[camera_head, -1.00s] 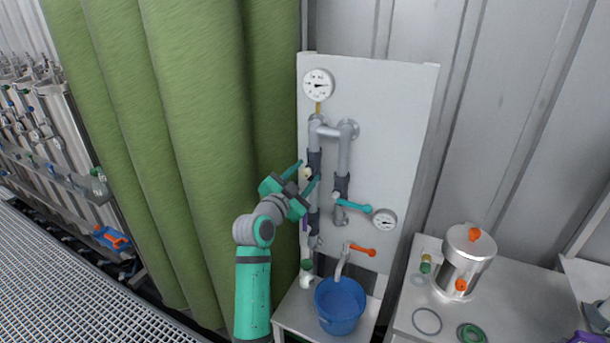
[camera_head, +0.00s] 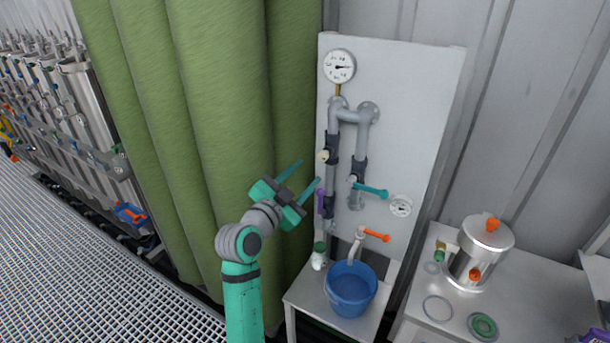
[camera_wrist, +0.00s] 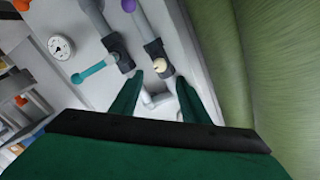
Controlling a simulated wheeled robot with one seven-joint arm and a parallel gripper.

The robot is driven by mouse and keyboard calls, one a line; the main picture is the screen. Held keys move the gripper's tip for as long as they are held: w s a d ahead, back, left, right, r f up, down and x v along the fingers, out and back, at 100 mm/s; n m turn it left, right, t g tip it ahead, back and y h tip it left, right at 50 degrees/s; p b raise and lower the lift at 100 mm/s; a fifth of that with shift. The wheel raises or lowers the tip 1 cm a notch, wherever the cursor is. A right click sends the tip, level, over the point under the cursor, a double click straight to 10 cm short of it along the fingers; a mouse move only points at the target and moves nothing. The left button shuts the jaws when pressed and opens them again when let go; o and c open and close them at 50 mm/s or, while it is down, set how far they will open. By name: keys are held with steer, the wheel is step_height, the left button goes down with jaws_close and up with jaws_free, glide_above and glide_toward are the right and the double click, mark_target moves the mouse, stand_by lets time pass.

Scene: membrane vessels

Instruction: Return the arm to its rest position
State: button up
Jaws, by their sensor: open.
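My gripper (camera_head: 305,174) is open, with its two teal fingers apart and nothing visible between them. In the head view it is in front of the green curtain (camera_head: 222,110), left of the pipes on the white panel (camera_head: 425,110). My arm (camera_head: 243,300) rises from the bottom of the view and bends up to the right. In the wrist view the two fingers (camera_wrist: 158,98) point toward the panel and pipes. A cream knob (camera_head: 323,156) on the left pipe shows between and beyond the fingers in the wrist view (camera_wrist: 160,65).
A teal-handled valve (camera_head: 369,189), an orange-handled tap (camera_head: 374,235) and two gauges, upper (camera_head: 339,66) and lower (camera_head: 401,206), are on the panel. A blue bucket (camera_head: 350,289) stands below. A steel vessel (camera_head: 482,254) stands on the right table. Grating floor (camera_head: 80,260) lies left.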

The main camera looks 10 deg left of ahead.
steer(key=s+d+f+n+y, duration=0.2)
steer(key=s+f+n, duration=0.3)
steer(key=f, duration=0.6)
steer(key=s+d+f+n+y, duration=0.3)
steer(key=s+f, duration=0.5)
steer(key=f, duration=0.4)
steer(key=s+d+f+n+y, duration=0.15)
steer(key=s+f, duration=0.25)
steer(key=s, duration=0.4)
steer(key=s+f+n+y, duration=0.1)
steer(key=s+f+n, duration=0.1)
steer(key=s+f, duration=0.45)
steer(key=s+r, duration=0.2)
steer(key=s, duration=1.1)
steer(key=s+r+g, duration=0.1)
steer(key=s+r, duration=0.2)
steer(key=s, duration=1)
steer(key=shift+d+r, duration=0.2)
steer(key=shift+d, duration=0.25)
